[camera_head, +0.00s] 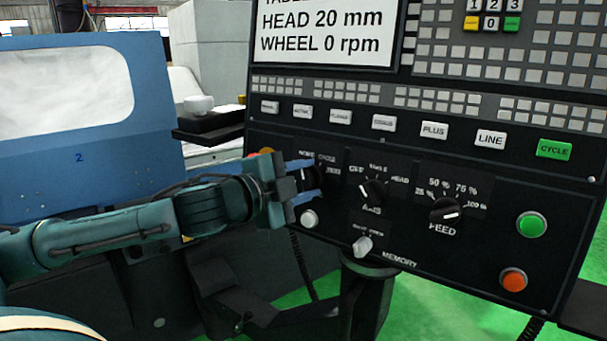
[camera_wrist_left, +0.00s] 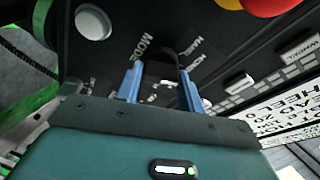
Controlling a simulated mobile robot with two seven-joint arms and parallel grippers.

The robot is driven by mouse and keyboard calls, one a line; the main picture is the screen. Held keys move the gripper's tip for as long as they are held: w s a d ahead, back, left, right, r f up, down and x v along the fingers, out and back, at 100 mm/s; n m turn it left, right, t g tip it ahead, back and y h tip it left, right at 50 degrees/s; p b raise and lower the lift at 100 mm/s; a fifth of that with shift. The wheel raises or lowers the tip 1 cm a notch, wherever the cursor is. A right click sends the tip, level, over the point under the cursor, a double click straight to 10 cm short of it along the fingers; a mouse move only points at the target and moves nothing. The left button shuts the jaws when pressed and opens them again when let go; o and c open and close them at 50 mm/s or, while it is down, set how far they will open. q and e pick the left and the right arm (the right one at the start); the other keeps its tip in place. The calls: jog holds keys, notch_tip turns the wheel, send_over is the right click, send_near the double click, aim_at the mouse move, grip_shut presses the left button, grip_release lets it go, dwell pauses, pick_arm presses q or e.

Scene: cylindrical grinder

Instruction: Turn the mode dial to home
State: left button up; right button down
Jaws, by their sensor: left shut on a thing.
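The mode dial is a dark knob at the left end of the black control panel (camera_head: 480,250). In the head view my left gripper (camera_head: 308,181) covers most of it. My left gripper is shut on the dial, one finger on each side. Small labels surround the dial, partly hidden by the fingers. Which label its pointer faces cannot be read. My right gripper is not in view.
The axis dial (camera_head: 373,191) and feed dial (camera_head: 446,210) stand to the right. A white button (camera_head: 309,218) is just below my gripper, and a memory switch (camera_head: 362,245) is lower. Green (camera_head: 531,224) and orange (camera_head: 513,280) buttons are far right. A blue machine cover (camera_head: 90,120) stands left.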

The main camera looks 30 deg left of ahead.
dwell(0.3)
pick_arm(q)
jog(key=o, duration=1)
